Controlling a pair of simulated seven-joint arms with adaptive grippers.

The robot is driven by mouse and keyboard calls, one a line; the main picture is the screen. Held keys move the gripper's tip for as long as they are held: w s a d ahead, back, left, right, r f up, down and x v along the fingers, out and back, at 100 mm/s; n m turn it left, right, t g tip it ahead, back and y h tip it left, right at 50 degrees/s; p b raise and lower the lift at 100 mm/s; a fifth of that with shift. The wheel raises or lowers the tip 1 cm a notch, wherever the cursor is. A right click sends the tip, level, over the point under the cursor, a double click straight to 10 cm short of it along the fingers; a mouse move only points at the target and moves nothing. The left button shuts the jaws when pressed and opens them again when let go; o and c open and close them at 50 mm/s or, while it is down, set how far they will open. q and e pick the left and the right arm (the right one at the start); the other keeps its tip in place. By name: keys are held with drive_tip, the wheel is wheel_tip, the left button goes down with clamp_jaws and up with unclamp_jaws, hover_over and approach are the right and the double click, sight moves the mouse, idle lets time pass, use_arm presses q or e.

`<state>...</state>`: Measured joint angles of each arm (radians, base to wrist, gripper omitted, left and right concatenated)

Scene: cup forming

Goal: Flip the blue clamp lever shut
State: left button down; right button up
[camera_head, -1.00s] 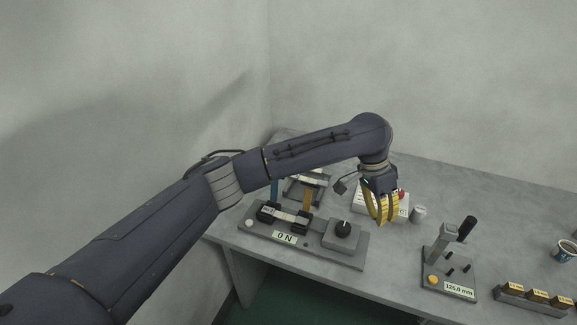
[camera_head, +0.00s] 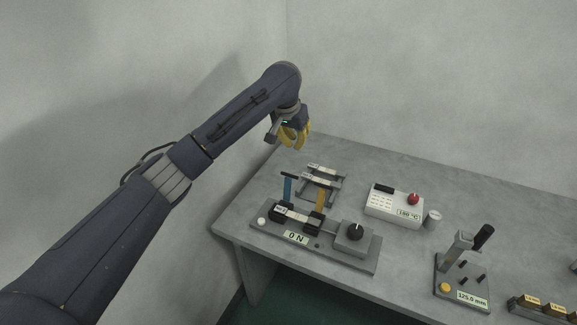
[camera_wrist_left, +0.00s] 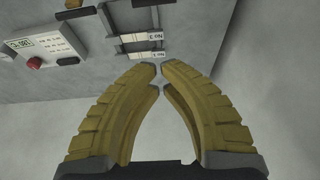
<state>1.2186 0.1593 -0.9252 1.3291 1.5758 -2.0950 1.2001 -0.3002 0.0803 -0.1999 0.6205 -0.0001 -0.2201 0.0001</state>
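The blue clamp lever (camera_head: 288,189) stands upright with a dark crossbar on its top. It rises at the left black clamp (camera_head: 279,211) of a grey fixture (camera_head: 368,258) reading 0 N. A light strip (camera_head: 297,216) lies between this clamp and the right black clamp (camera_head: 314,223), where an amber lever (camera_head: 320,199) also stands up. My left gripper (camera_head: 297,147) is above the table's back edge, behind and above the blue lever, apart from it. In the left wrist view its yellow fingertips (camera_wrist_left: 160,67) nearly meet, with nothing between them. My right gripper is out of view.
A rack with labelled strips (camera_head: 321,182) stands behind the fixture. A white box (camera_head: 384,206) with a red knob, a small metal cylinder (camera_head: 433,219) and a 125.0 mm gauge stand (camera_head: 451,262) are to the right. Bare tabletop (camera_head: 245,205) lies left of the fixture.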

use_arm(q)
drive_tip(key=shift+f, duration=0.15)
hover_over(288, 187)
drive_tip(key=w+d, duration=0.2)
drive_tip(key=w, duration=0.3)
wheel_tip(288, 187, down, 9)
drive_tip(key=shift+a, duration=0.2)
idle(0.4)
drive_tip(key=shift+s+f, duration=0.1)
drive_tip(key=shift+s, duration=0.05)
drive_tip(key=shift+s, duration=0.1)
